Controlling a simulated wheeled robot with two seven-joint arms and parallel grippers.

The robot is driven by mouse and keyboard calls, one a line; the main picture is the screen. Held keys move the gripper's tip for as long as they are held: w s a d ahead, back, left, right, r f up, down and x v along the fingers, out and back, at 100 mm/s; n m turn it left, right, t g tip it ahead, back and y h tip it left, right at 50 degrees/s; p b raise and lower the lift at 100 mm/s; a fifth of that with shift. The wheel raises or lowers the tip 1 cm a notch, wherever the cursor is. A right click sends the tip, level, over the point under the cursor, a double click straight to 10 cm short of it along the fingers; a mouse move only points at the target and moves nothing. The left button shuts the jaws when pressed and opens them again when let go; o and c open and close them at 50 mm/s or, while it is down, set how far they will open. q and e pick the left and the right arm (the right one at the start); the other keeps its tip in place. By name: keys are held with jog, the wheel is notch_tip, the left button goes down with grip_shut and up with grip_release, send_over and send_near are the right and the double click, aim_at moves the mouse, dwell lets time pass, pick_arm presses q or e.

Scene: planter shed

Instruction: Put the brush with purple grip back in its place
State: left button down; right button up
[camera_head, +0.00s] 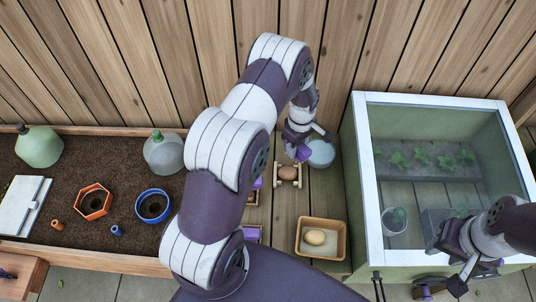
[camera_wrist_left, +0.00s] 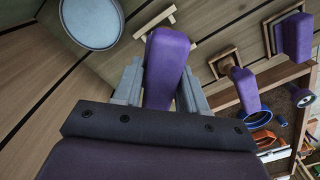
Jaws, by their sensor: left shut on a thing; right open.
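My left gripper (camera_head: 301,150) is shut on a purple grip (camera_head: 303,154), which also shows between the fingers in the left wrist view (camera_wrist_left: 167,62). The far end of what it holds is hidden there, so I cannot see bristles. A small light wooden rack (camera_head: 278,183) with a brown oval thing (camera_head: 289,173) sits just below the gripper; whether the brown thing is part of the held tool I cannot tell. Two other purple grips (camera_wrist_left: 245,90) (camera_wrist_left: 293,36) stand at square wooden holders (camera_wrist_left: 224,62) in the wrist view. My right gripper (camera_head: 458,266) is open over the glazed box's front edge.
A round grey-blue dish (camera_head: 322,153) is close right of the left gripper. A wooden tray (camera_head: 303,252) holds a yellowish oval thing. The white-framed glazed box (camera_head: 360,180) with plants stands right. A soil bed (camera_head: 80,165) with pots and jugs lies left. My left arm hides the middle.

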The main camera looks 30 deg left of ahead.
pick_arm(q)
jog(key=s+a+f+n+b, duration=0.1)
jog(key=a+f+n+b, duration=0.2)
jog(key=a, duration=0.4)
jog(key=s+a+f+n+b, duration=0.2)
jog(key=a+f+n+b, duration=0.1)
jog(key=a+n, duration=0.3)
jog(key=shift+a, duration=1.25)
jog(key=shift+f, duration=0.1)
notch_tip(320, 180, down, 4)
jog(key=b, duration=0.3)
jog(key=shift+f, duration=0.2)
jog(key=shift+f, duration=0.2)
